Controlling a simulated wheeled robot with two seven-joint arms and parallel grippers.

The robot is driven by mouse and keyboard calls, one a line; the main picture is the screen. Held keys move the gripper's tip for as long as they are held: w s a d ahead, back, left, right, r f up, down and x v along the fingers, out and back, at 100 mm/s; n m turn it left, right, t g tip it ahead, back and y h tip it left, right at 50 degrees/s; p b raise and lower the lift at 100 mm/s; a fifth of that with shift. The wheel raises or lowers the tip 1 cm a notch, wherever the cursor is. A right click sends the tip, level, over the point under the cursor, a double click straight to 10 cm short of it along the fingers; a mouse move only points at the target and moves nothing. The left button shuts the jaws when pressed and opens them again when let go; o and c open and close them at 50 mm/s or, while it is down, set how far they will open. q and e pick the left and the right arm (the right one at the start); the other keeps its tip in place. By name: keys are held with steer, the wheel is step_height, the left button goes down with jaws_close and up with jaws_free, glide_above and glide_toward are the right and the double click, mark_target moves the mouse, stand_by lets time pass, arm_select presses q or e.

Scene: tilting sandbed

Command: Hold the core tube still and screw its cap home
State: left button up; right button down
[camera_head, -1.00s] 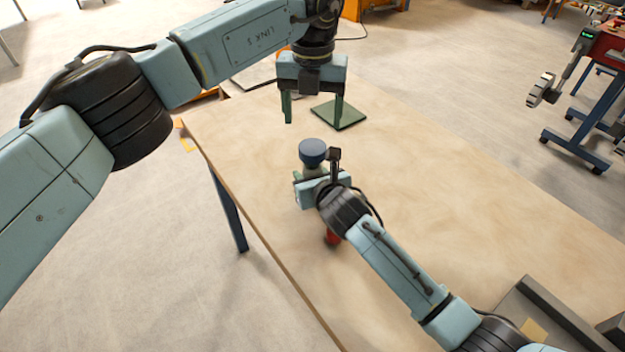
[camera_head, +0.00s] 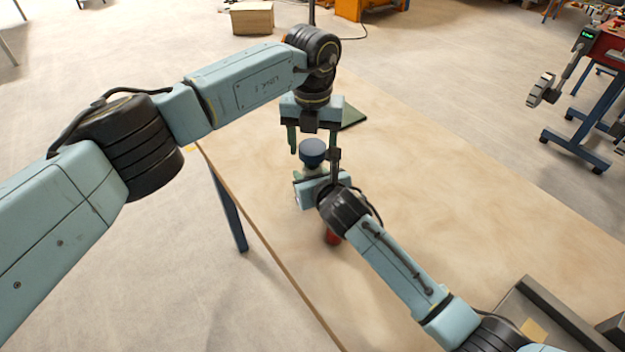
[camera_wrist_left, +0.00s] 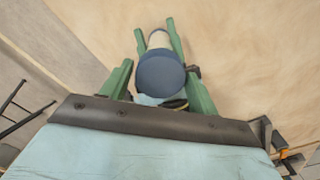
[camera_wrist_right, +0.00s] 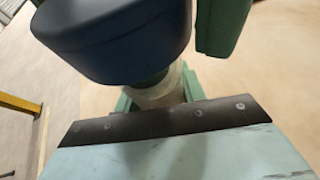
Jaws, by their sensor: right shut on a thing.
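The dark blue cap (camera_head: 313,152) sits on top of the pale core tube (camera_wrist_left: 157,39), which stands roughly upright. The cap also shows large in the right wrist view (camera_wrist_right: 120,38), with the tube (camera_wrist_right: 160,91) below it. My right gripper (camera_wrist_right: 157,97) is shut on the tube below the cap. My left gripper (camera_head: 314,148) points down over the cap, open, with its green fingers on either side of it. The left wrist view shows gaps between these fingers (camera_wrist_left: 160,82) and the cap. The thread between cap and tube is hidden.
The sand-coloured table (camera_head: 440,190) is mostly clear to the right. A dark green plate (camera_head: 353,117) lies behind my left gripper. A small red thing (camera_head: 333,238) shows partly under my right arm. A dark grey tray edge (camera_head: 545,305) is at the lower right.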

arm_select(q)
steer(key=c, duration=0.7)
steer(key=shift+m, duration=1)
steer(key=o, duration=1.1)
steer(key=shift+o, duration=0.2)
steer(key=shift+r, duration=0.15)
step_height(320, 180, up, 12)
arm_select(e)
steer(key=c, duration=0.8)
jaws_free()
steer(key=shift+o, duration=0.2)
steer(key=shift+s, duration=0.1)
